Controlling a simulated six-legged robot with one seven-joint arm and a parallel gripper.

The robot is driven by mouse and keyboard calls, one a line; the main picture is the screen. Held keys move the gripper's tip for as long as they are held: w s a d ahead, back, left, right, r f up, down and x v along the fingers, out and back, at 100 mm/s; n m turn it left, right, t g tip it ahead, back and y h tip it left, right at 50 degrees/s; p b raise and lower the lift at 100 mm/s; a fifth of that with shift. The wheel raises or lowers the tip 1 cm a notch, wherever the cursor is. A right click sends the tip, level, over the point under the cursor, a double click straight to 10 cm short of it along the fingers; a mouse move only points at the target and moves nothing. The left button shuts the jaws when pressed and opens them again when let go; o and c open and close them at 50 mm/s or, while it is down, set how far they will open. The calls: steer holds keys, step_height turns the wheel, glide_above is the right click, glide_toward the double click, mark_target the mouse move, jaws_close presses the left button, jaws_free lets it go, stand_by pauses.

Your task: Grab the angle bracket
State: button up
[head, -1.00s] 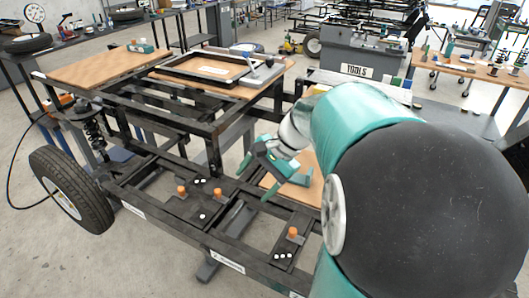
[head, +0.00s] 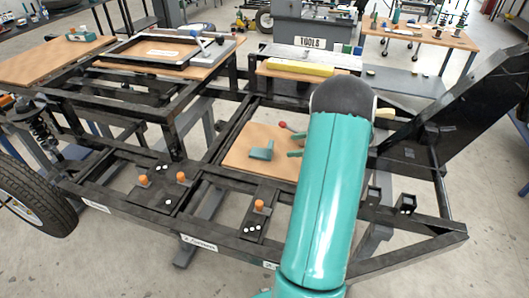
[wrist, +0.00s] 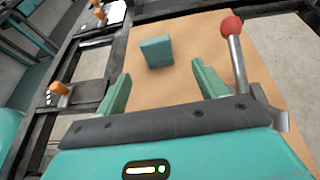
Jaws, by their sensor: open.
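The angle bracket (head: 262,151) is a small teal L-shaped piece lying on a wooden board (head: 236,157) set in the black frame. In the wrist view it (wrist: 157,51) looks like a teal block standing on the board, ahead of my fingers and roughly centred between them. My gripper (head: 292,145) is to the right of the bracket in the head view, mostly hidden behind my teal arm. In the wrist view my gripper (wrist: 161,72) is open, with two green fingers spread apart and nothing between them. The bracket stays apart from both fingers.
A lever with a red knob (wrist: 231,26) stands right of my fingers, close to the right one. Orange-topped posts (head: 259,205) stand on the black frame in front. A yellow block (head: 301,68) lies behind the board. A dark slanted panel (head: 455,95) rises at right.

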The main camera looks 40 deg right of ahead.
mark_target(264, 152)
steer(key=x, duration=0.6)
steer(key=shift+w+a+f, duration=0.15)
steer(key=shift+w+a, duration=0.05)
steer(key=shift+w, duration=0.1)
steer(key=x, duration=0.5)
steer(key=shift+w+a, duration=0.15)
steer(key=shift+a, duration=0.15)
steer(key=c, duration=1.2)
